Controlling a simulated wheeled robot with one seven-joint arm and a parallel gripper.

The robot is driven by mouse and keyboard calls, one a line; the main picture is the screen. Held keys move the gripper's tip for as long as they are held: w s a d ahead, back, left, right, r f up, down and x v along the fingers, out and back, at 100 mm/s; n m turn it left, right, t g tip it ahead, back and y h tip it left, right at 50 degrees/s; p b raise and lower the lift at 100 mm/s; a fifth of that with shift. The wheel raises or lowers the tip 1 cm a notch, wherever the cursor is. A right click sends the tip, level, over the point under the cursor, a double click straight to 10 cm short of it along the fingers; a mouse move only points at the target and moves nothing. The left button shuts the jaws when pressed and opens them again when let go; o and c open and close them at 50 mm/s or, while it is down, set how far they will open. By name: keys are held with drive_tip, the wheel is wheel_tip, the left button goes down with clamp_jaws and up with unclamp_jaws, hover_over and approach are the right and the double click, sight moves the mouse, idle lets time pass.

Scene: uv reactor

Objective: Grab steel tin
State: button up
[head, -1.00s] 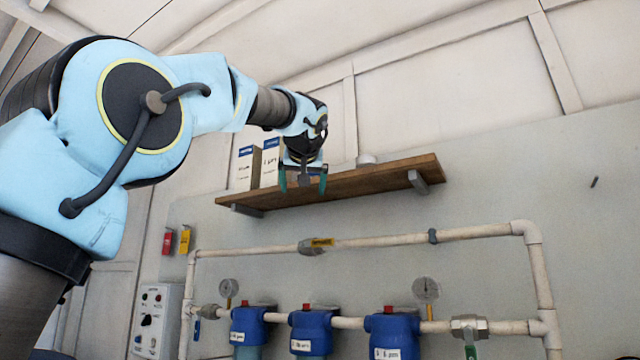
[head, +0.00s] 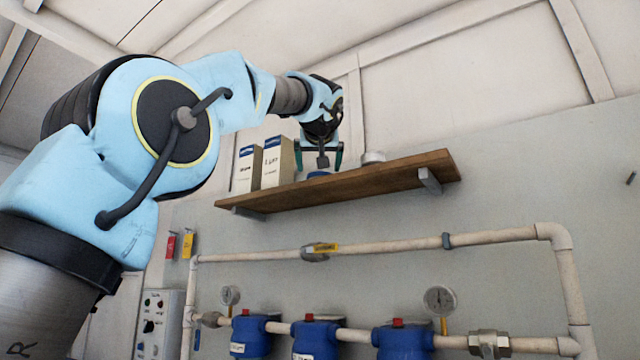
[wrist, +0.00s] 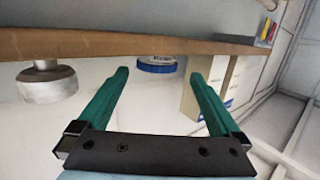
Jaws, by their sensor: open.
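The steel tin (head: 373,157) is a low, round, silvery tin on the wooden shelf (head: 340,190), right of my gripper in the head view. In the wrist view the tin (wrist: 47,84) is at the left, outside the left finger, with a gap between them. My gripper (head: 319,160) is open and empty, with its two green fingers apart at shelf height. In the wrist view the space between the fingertips (wrist: 160,75) holds nothing gripped. A low blue round item (wrist: 157,65) shows beyond them.
Two white cartons (head: 276,162) stand on the shelf left of my gripper. The blue item (head: 319,175) sits behind the shelf's front edge. Below the shelf are pipes (head: 390,245), gauges (head: 439,301) and blue filter housings (head: 316,338). The shelf right of the tin is clear.

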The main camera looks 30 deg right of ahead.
drive_tip(key=p+x, duration=0.1)
drive_tip(key=x, duration=0.2)
drive_tip(key=shift+w+d, duration=0.1)
drive_tip(key=shift+w, duration=0.05)
drive_tip(key=p+x, duration=0.3)
drive_tip(key=x, duration=0.1)
drive_tip(key=shift+w+d, duration=0.1)
drive_tip(key=shift+d, duration=0.2)
drive_tip(key=shift+w+d+f+p, duration=0.15)
drive_tip(key=shift+w+p, duration=0.15)
drive_tip(key=shift+p, duration=0.05)
drive_tip(key=c, duration=1.3)
